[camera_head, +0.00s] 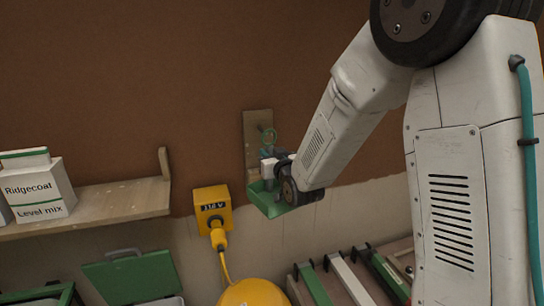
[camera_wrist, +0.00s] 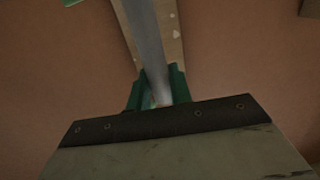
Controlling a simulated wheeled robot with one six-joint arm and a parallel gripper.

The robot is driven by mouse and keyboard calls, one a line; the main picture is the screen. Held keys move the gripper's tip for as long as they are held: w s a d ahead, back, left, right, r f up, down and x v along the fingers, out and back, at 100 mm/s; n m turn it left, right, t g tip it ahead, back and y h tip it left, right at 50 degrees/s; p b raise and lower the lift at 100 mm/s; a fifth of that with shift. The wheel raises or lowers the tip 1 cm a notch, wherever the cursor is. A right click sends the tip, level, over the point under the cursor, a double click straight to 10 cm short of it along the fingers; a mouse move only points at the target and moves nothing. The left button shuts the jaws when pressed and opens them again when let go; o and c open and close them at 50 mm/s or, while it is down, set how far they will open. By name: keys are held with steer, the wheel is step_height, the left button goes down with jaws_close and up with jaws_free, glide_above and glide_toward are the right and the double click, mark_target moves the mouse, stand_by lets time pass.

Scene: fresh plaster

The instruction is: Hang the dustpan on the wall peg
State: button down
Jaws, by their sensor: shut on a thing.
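The green dustpan (camera_head: 268,203) hangs below my gripper (camera_head: 268,168) in the head view, its pan close to the wall. My gripper is shut on it; the grip itself is small and partly hidden by the wrist. A thin teal loop (camera_head: 268,135) shows above the gripper, in front of a pale wooden board (camera_head: 252,125) on the wall. The peg is not clearly visible, and I cannot tell whether the loop is around it. The wrist view shows the board (camera_wrist: 172,35) behind a grey bar, with green parts (camera_wrist: 178,84) on both sides of the bar's lower end.
A wooden shelf (camera_head: 120,202) with a Ridgecoat box (camera_head: 38,190) projects at the left. A yellow wall box (camera_head: 212,205) with a cable sits left of the dustpan. Below are a green lidded container (camera_head: 135,277), a round yellow object (camera_head: 254,293) and a rack of bars (camera_head: 345,277).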

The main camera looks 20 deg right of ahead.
steer(key=shift+w+f, duration=0.15)
steer(key=shift+w, duration=0.9)
steer(key=shift+w+f, duration=0.2)
steer(key=shift+w, duration=0.9)
steer(key=shift+w+f, duration=0.15)
steer(key=shift+w, duration=0.9)
